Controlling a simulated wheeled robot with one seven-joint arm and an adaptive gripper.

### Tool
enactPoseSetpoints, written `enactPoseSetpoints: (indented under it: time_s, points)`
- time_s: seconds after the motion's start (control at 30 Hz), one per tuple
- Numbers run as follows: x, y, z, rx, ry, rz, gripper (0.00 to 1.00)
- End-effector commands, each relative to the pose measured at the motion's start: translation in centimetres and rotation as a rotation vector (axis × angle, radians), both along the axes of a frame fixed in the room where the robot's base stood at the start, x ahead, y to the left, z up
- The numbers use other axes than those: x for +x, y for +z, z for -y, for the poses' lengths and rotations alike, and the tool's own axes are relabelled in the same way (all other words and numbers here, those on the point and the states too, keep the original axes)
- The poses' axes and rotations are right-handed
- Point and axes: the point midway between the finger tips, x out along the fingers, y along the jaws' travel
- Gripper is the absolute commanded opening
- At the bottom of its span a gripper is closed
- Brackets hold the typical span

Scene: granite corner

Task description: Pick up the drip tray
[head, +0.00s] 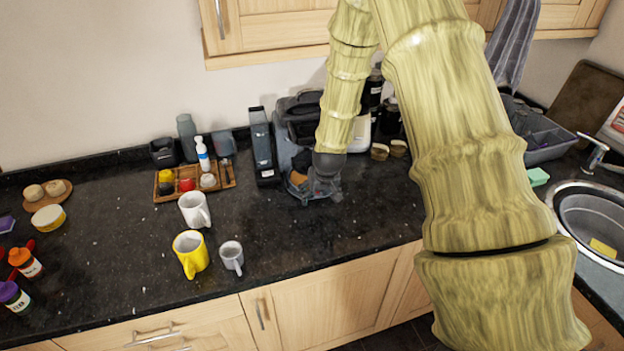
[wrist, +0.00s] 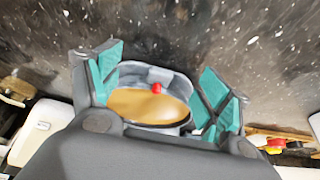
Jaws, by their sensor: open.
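The drip tray (wrist: 150,75) looks like a rounded grey dish with a tan-brown inside and a small red piece at its middle. In the wrist view it lies between the two teal-padded fingers of my gripper (wrist: 163,88). The fingers are open, one on each side of it, and I cannot tell whether either touches it. Its near part is hidden by the gripper body. In the head view my gripper (head: 318,190) is low over the counter in front of the coffee machine (head: 297,110), and hides much of the drip tray (head: 298,178).
A tall dark container (head: 262,145) stands just left of the machine. A wooden tray (head: 228,176) with small items lies further left. A white mug (head: 194,210), a yellow mug (head: 190,254) and a grey mug (head: 231,257) stand front left. The counter right of them is clear.

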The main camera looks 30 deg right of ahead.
Motion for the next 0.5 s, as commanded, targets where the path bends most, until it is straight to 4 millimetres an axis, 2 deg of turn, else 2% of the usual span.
enactPoseSetpoints:
  time_s: [0.2,0.5]
  points:
    - [0.4,-1.1,0.2,0.001,-0.001,-0.001,0.78]
    - [0.5,-1.3,0.2,0.000,0.000,0.000,0.78]
